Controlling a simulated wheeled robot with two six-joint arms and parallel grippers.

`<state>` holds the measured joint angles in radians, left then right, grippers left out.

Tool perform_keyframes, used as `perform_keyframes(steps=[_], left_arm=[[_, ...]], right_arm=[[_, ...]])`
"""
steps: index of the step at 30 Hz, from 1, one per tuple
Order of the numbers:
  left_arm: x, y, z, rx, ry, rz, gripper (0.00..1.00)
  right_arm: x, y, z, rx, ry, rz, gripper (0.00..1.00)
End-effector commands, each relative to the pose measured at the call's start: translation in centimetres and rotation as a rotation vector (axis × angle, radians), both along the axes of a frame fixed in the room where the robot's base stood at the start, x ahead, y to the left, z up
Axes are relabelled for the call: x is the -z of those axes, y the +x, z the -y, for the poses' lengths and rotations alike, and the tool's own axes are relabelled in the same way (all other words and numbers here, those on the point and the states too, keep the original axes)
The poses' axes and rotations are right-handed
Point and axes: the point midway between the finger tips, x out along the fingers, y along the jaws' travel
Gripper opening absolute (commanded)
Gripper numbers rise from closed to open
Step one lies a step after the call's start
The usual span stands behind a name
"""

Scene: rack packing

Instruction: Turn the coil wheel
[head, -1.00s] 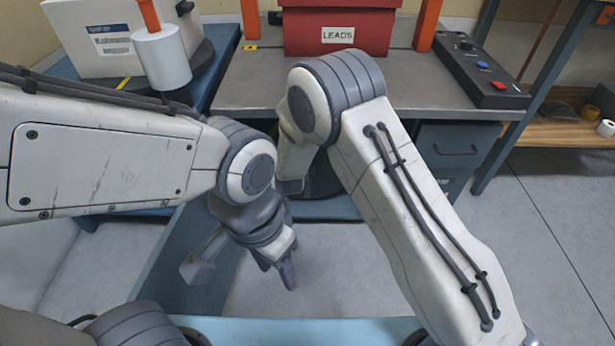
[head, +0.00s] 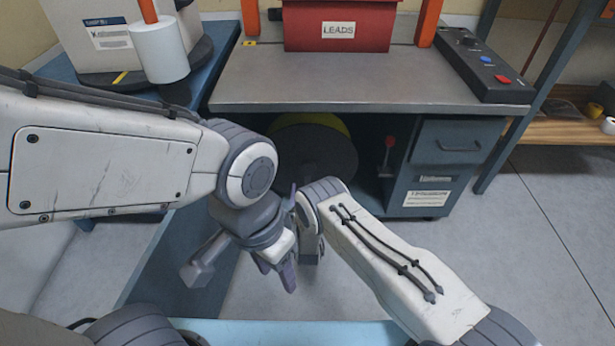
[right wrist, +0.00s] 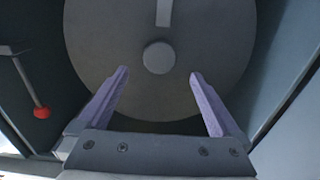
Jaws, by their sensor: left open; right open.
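The coil wheel (head: 315,155) is a dark grey disc with a yellow rim behind it, standing in the open bay under the bench. In the right wrist view it is a large grey disc (right wrist: 105,40) with a round central hub (right wrist: 158,57) and a pale bar. My right gripper (right wrist: 160,73) is open and empty, its purple fingers spread on either side of the hub; contact with the disc cannot be told. Its fingers are hidden in the head view. My left gripper (head: 283,277) is open and empty, low in front of the bench.
A red-knobbed lever (head: 387,155) stands right of the wheel and also shows in the right wrist view (right wrist: 41,112). A drawer cabinet (head: 440,165) flanks the bay. The bench top (head: 350,75) holds a red LEADS box (head: 340,22) and a control box (head: 485,65).

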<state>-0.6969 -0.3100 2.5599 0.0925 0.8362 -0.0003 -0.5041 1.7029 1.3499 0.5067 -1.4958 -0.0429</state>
Motion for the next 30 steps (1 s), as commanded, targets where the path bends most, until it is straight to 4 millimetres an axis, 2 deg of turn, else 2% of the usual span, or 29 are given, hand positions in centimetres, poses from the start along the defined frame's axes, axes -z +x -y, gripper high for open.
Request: perform_keyframes(steps=[1,6,12,16,24,29,30], left_arm=[[1.0,0.0,0.0,0.000,0.000,0.000,0.50],[2.7,0.0,0.0,0.000,0.000,0.000,0.50],[3.8,0.0,0.0,0.000,0.000,0.000,0.50],[4.0,0.0,0.0,0.000,0.000,0.000,0.50],[4.0,0.0,0.0,0.000,0.000,0.000,0.50],[4.0,0.0,0.0,0.000,0.000,0.000,0.50],[4.0,0.0,0.0,0.000,0.000,0.000,0.50]], right_arm=[[0.5,1.1,0.1,0.003,0.003,0.003,1.00],[0.5,4.3,0.1,0.002,0.003,0.002,1.00],[0.3,6.8,0.0,0.001,0.002,0.000,1.00],[0.1,7.5,0.0,-0.001,0.000,-0.001,1.00],[0.0,7.6,0.0,-0.001,-0.001,-0.003,1.00],[0.1,7.6,0.0,-0.001,0.000,-0.003,0.39],[0.1,7.6,0.0,-0.001,0.000,-0.003,0.23]])
